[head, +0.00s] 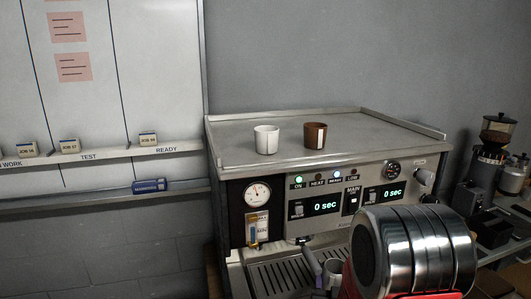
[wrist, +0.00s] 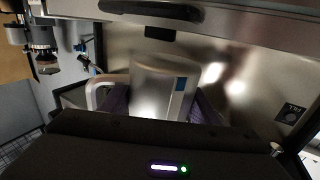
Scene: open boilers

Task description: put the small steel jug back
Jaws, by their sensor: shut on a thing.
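The small steel jug (wrist: 165,80) is between the fingers of my gripper (wrist: 163,108) in the wrist view. It is a pale metal jug with a blue mark on its right side and a looped handle (wrist: 93,92) to the left. My gripper is shut on it, with dark purplish fingers on both sides. The jug's lower part is hidden behind the gripper body. In the head view my arm covers most of that area. A small grey shape shows beside it over the drip tray, but I cannot tell for sure that it is the jug.
The espresso machine (head: 335,190) carries a white cup (head: 266,139) and a brown cup (head: 315,136) on top. Its drip tray (head: 280,277) lies below the front panel. A grinder (head: 492,150) stands at the right. A whiteboard (head: 160,70) with a ledge is at the left.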

